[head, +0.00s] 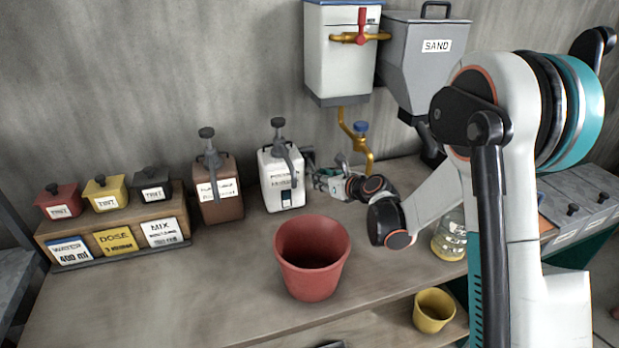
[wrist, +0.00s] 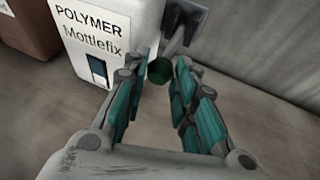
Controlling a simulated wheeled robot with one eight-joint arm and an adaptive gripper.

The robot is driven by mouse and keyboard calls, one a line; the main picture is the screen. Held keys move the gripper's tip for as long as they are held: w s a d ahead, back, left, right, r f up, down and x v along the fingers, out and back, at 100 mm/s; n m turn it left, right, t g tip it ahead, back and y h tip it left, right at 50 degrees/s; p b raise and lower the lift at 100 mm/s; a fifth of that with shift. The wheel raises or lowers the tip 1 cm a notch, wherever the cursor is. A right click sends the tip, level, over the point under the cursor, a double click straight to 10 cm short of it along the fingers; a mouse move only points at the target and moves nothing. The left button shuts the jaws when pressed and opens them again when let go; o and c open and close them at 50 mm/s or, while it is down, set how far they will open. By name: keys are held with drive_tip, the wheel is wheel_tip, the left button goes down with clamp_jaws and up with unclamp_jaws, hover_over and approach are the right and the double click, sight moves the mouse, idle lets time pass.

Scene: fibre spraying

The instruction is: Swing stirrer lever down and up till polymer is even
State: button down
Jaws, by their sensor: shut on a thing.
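The white polymer container (head: 283,180) stands upright against the back wall; the wrist view shows its label "POLYMER Mottlefix" and a dark window (wrist: 97,70) low on its front. A grey stirrer lever (wrist: 177,42) sits at the container's right side and ends in a dark green knob (wrist: 159,70). My gripper (wrist: 163,66) is shut on the lever at this knob, with the teal fingers on both sides of it. In the head view my gripper (head: 318,175) is just right of the container, low over the bench. The polymer inside is too small to judge.
A brown container (head: 218,190) stands left of the polymer. A red bucket (head: 311,262) is in front on the bench (head: 150,300). A white tank (head: 340,60) with a brass pipe and a sand hopper (head: 425,75) hang above. A glass jar (head: 449,240) stands beside my arm.

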drive_tip(key=shift+g+h, duration=0.3)
drive_tip(key=shift+g, duration=0.4)
drive_tip(key=shift+w+a+r+p, duration=0.15)
drive_tip(key=shift+r+p, duration=0.25)
drive_tip(key=shift+r, duration=0.45)
drive_tip(key=shift+w+d+r+p, duration=0.1)
drive_tip(key=shift+w+r+p, duration=0.2)
drive_tip(key=shift+r, duration=0.5)
drive_tip(key=shift+w+a+r+p, duration=0.1)
drive_tip(key=shift+r+p, duration=0.35)
drive_tip(key=shift+r, duration=0.4)
drive_tip(key=shift+w+a+r, duration=0.2)
drive_tip(key=shift+w+r, duration=0.45)
drive_tip(key=shift+r, duration=0.35)
drive_tip(key=c, duration=1.3)
unclamp_jaws()
drive_tip(key=shift+f, duration=0.1)
drive_tip(key=shift+s, duration=0.1)
